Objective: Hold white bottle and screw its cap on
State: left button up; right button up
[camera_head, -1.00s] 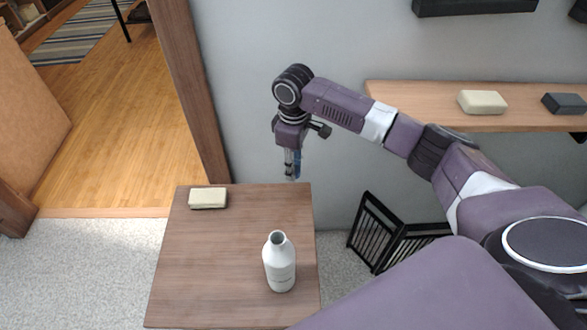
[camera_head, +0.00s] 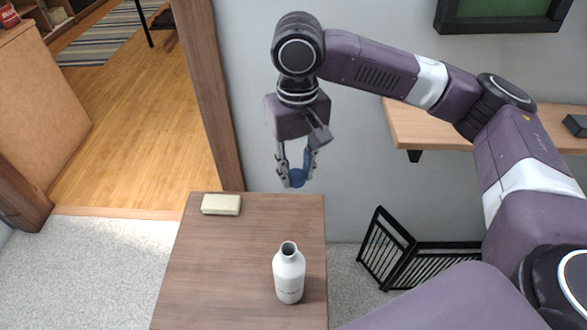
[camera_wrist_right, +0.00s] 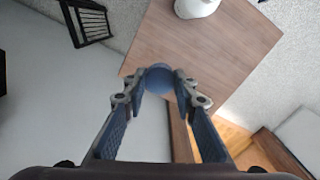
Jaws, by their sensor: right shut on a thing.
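The white bottle (camera_head: 289,274) stands upright and uncapped on the right part of the small wooden table (camera_head: 225,270). Its dark open mouth faces up. In the right wrist view only part of the bottle (camera_wrist_right: 196,8) shows, at the top edge. My right gripper (camera_head: 296,178) is shut on a small round blue cap (camera_head: 297,177), held in the air above the table's far edge, behind and above the bottle. The cap (camera_wrist_right: 159,78) also shows between the fingertips in the right wrist view. My left gripper is not in view.
A pale yellow block (camera_head: 221,205) lies at the table's far left corner. A wall shelf (camera_head: 405,125) with a dark block (camera_head: 576,125) is at the right. A black folding rack (camera_head: 388,250) stands on the floor right of the table. The table's middle is clear.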

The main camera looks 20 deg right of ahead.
aim_at(289, 264)
jog(key=k+l+u, duration=0.25)
jog(key=l, duration=0.15)
jog(key=l+u, duration=0.25)
jog(key=l, duration=0.2)
jog(key=k+l+u, duration=0.2)
jog(key=l, duration=0.15)
jog(key=k+l+u, duration=0.1)
jog(key=l+u, duration=0.15)
jog(key=l, duration=0.15)
